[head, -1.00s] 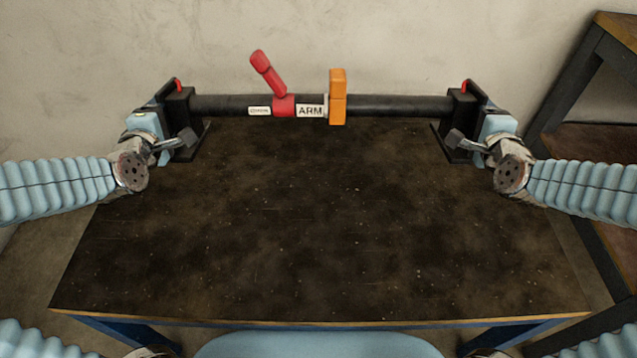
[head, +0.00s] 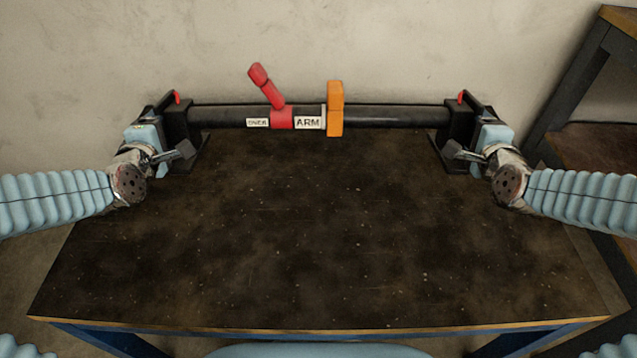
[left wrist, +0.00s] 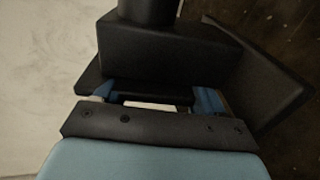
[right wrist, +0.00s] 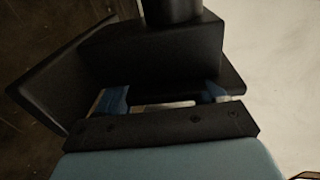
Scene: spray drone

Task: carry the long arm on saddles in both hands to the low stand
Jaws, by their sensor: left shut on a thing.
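The long arm (head: 385,115) is a black tube across the table's far edge, with a red lever clamp (head: 281,117), an "ARM" label and an orange block (head: 335,108). A black end block (head: 178,125) is at its left and another (head: 462,125) at its right, with dark slanted plates below. My left gripper (head: 160,132) is at the left block; in the left wrist view its blue fingers (left wrist: 155,100) are shut on the block's black grip part. My right gripper (head: 486,132) holds the right block likewise, its fingers (right wrist: 163,100) on the grip part. Whether the blocks touch the table is unclear.
The dark tabletop (head: 310,230) between my arms is bare, with a wooden front edge and blue frame. A dark stand with a wooden top and lower shelf (head: 600,150) is at the right. A plain wall (head: 400,40) is close behind the table.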

